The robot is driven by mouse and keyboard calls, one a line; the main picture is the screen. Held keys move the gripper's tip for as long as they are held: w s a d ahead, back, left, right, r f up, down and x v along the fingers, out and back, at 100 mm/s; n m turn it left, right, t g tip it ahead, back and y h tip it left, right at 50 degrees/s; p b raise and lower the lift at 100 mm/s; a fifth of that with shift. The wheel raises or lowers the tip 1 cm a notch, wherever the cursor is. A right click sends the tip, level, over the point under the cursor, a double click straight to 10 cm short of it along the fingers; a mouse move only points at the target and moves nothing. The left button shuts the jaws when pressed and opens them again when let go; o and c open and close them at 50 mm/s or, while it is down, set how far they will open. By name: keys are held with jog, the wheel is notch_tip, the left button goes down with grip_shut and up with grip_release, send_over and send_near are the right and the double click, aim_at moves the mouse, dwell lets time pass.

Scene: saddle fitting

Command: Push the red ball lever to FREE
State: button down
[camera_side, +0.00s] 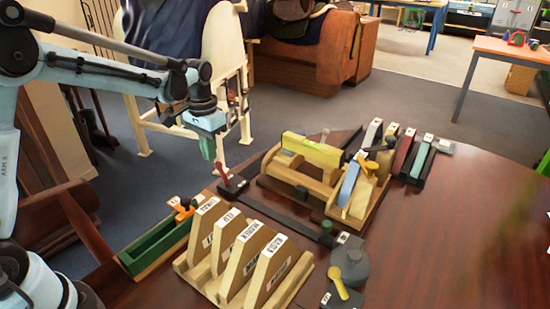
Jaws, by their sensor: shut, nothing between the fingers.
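The red lever (223,173) stands up from a small dark base (233,187) near the table's far left edge. It leans a little to the left in the picture. A small white label sits on the base; its writing is too small to read. My gripper (208,150) is shut and empty, its green fingertips pointing down.
A wooden rack of labelled boards (245,262), a green tray (157,244) and an orange lever (183,208) lie nearer. A dark bar (285,214) runs right from the base. A wooden fixture with a yellow level (312,149) stands to the right. The table's right side is clear.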

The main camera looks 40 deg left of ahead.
aim_at(220, 164)
jog(key=shift+f, duration=1.25)
jog(key=shift+d, duration=0.2)
dwell(0.5)
jog(key=shift+d, duration=1.65)
jog(key=shift+d+f, duration=0.1)
jog(key=shift+d, duration=0.3)
jog(key=shift+a, duration=0.6)
jog(key=shift+r, duration=0.2)
